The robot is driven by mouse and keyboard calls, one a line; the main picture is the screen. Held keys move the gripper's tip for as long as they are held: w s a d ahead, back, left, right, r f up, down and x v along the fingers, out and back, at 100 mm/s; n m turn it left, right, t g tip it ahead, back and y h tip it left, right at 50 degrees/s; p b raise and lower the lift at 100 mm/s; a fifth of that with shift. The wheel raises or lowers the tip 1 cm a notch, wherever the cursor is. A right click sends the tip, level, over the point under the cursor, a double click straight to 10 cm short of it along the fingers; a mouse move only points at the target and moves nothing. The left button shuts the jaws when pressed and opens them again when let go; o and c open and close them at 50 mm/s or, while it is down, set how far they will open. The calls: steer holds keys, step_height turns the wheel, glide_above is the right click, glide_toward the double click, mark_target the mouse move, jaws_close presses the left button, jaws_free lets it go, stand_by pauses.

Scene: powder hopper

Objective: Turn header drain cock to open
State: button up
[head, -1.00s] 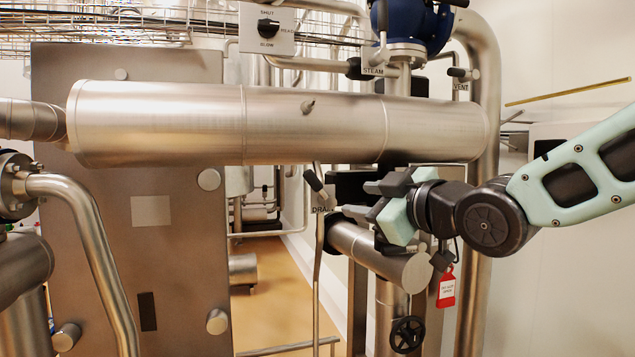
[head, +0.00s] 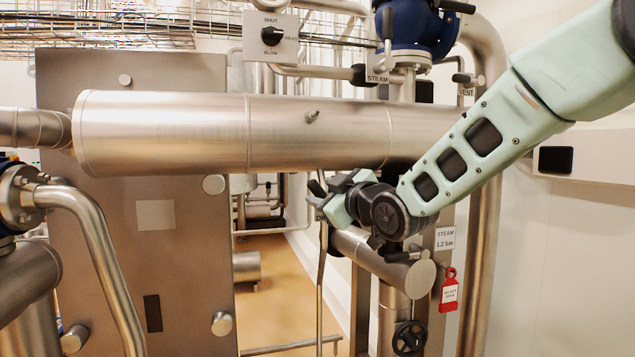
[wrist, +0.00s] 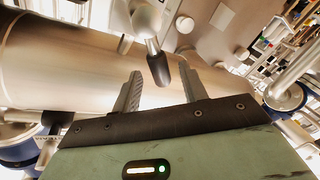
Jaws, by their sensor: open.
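The drain cock's lever, with a black grip (head: 317,187), shows in the head view below the big horizontal header pipe (head: 200,125), just left of my gripper (head: 326,192). In the wrist view the black grip (wrist: 159,69) on a metal stem points toward my gripper (wrist: 155,76), between the tips of the two grey fingers. The fingers are open and apart, with a gap on each side of the grip.
A steam lever (head: 366,75) and a shut/blow selector knob (head: 271,36) sit above the header. A red tag (head: 449,290) and a black handwheel (head: 409,338) are below right of my gripper. A thin vertical pipe (head: 320,285) runs below the drain lever.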

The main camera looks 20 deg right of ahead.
mark_target(320, 191)
steer(key=shift+p+x, duration=0.4)
steer(key=shift+x, duration=1.1)
jaws_close()
